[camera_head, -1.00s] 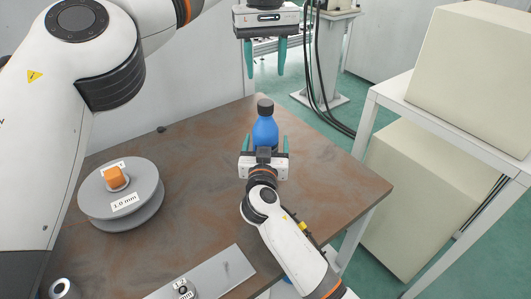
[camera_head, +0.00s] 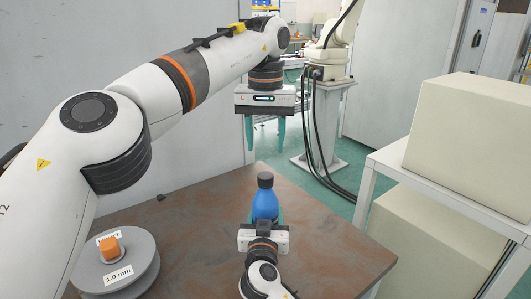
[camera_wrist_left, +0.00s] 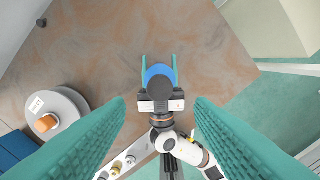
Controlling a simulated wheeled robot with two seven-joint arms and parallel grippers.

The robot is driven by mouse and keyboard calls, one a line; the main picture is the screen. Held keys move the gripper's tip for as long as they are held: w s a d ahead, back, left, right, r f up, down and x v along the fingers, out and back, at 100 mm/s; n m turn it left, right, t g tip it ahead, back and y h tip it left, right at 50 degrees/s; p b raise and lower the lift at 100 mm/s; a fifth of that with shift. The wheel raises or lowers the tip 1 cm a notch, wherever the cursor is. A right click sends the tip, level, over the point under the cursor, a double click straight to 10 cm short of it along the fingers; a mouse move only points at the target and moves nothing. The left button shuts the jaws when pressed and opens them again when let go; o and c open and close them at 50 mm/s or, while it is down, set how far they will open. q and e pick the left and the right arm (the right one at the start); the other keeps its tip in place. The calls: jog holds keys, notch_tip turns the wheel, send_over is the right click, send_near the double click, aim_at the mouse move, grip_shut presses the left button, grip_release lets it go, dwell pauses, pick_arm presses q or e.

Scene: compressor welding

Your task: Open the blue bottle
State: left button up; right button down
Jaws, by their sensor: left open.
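The blue bottle (camera_head: 265,204) stands upright on the brown table, with its dark cap (camera_head: 265,180) on top. My right gripper (camera_head: 265,222) reaches it from the near side, with its teal fingers on both sides, apparently shut against the bottle's body. My left gripper (camera_head: 265,142) hangs above and beyond the bottle in the head view, fingers pointing down, open and empty. In the left wrist view, the cap (camera_wrist_left: 160,87) and the blue body (camera_wrist_left: 157,70) show from above, between and beyond my left fingers. The bottle's lower part is hidden by my right gripper.
A grey spool (camera_head: 117,270) with an orange block (camera_head: 109,248) lies at the table's left. The brown table (camera_head: 325,235) is clear right of the bottle. A white-framed stand with beige boxes (camera_head: 470,135) is at the right. A pedestal with cables (camera_head: 325,115) stands behind.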

aim_at(265, 175)
pick_arm(q)
jog(key=shift+f+m, duration=0.3)
notch_tip(265, 175, down, 7)
jog(key=shift+f, duration=0.2)
jog(key=shift+c, duration=0.6)
